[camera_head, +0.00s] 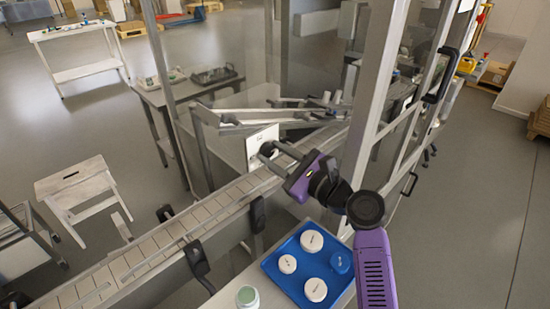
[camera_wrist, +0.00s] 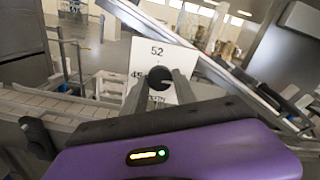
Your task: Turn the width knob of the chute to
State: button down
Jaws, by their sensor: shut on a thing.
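The width knob (camera_wrist: 159,77) is a round black knob on a white dial plate (camera_wrist: 172,59) beside the chute. The plate reads 52 at the top and what looks like 45 at the left; the lower marking is partly hidden by my fingers. My gripper (camera_wrist: 160,88) is shut on the knob, one finger on each side. In the head view my gripper (camera_head: 272,151) reaches from the right to the white plate (camera_head: 260,134). The knob's pointer mark cannot be made out. The chute (camera_head: 285,117) is a metal-railed channel behind the plate.
A conveyor (camera_head: 150,247) with guide rails runs diagonally below the plate. A metal frame post (camera_head: 372,95) stands close to my arm. A blue tray (camera_head: 271,265) with several round lidded jars sits at the front, and a green-topped jar (camera_head: 248,297) stands left of it.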

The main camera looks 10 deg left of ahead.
jog(key=n+b, duration=0.1)
jog(key=n, duration=0.1)
jog(key=n+b, duration=0.1)
jog(key=n, duration=0.1)
jog(key=shift+f+n+b, duration=0.2)
jog(key=shift+n+b, duration=0.1)
jog(key=shift+n, duration=0.1)
jog(key=n+b, duration=0.4)
jog(key=n, duration=0.1)
jog(key=n+b, duration=0.3)
jog(key=n, duration=0.2)
jog(key=shift+b, duration=0.3)
jog(key=n+b, duration=0.3)
jog(key=n, duration=0.1)
jog(key=shift+f+n+b, duration=0.1)
jog(key=shift+n+b, duration=0.2)
jog(key=shift+b, duration=0.1)
jog(key=n+b, duration=0.3)
jog(key=n, duration=0.1)
jog(key=shift+b, duration=0.35)
jog(key=n+b, duration=0.4)
jog(key=n, duration=0.1)
jog(key=shift+n, duration=0.4)
jog(key=n+b, duration=0.3)
jog(key=n, duration=0.1)
jog(key=shift+n+b, duration=0.3)
jog(key=shift+b, duration=0.1)
jog(key=shift+n+b, duration=1.15)
jog(key=shift+n, duration=0.75)
